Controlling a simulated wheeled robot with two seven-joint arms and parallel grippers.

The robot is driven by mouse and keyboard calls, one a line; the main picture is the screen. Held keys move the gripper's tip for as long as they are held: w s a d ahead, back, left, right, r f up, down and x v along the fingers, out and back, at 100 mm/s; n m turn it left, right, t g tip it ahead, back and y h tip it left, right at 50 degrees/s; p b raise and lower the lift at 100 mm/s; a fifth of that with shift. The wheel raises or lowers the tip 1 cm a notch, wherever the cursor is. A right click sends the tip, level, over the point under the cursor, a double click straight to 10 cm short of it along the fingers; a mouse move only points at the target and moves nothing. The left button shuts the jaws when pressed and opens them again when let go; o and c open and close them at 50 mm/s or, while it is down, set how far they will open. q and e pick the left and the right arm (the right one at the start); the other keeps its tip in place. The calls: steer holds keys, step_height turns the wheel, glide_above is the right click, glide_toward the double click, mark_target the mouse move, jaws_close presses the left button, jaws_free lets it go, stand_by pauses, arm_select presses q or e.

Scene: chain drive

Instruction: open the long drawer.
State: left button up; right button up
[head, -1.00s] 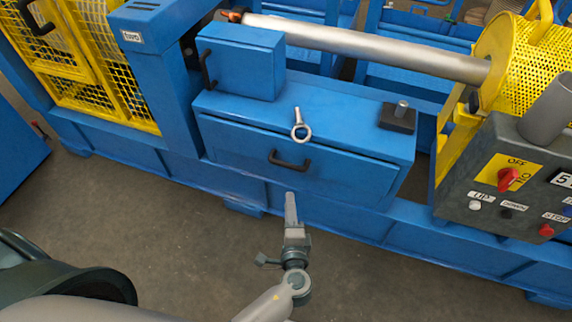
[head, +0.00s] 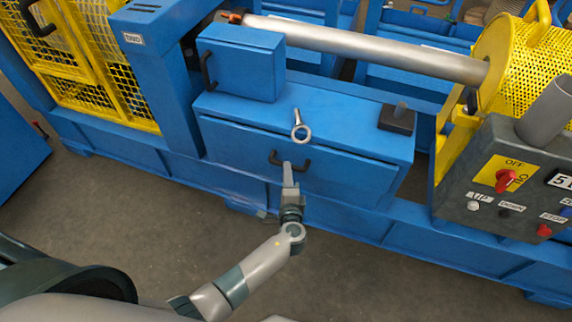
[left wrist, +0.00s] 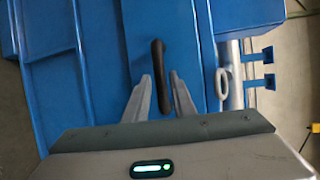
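The long drawer (head: 345,168) is a wide blue front below the blue worktop in the head view, and it looks shut. Its black bar handle (head: 289,161) is in the middle of the front. My left gripper (head: 288,168) is at this handle, its fingertips overlapping it in the head view. In the left wrist view the handle (left wrist: 157,56) lies lengthwise between the two open fingers (left wrist: 160,80), with small gaps; contact cannot be told. My right gripper is not in view.
A silver ring-ended tool (head: 299,126) and a dark block (head: 397,118) sit on the worktop above the drawer. A small blue cabinet (head: 240,65) stands at its left. A grey control box (head: 500,185) is at the right. The floor in front is clear.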

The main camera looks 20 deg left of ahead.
arm_select(q)
steer(key=x, duration=0.4)
steer(key=shift+w, duration=0.1)
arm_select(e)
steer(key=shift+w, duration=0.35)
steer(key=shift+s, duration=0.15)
arm_select(q)
jaws_close()
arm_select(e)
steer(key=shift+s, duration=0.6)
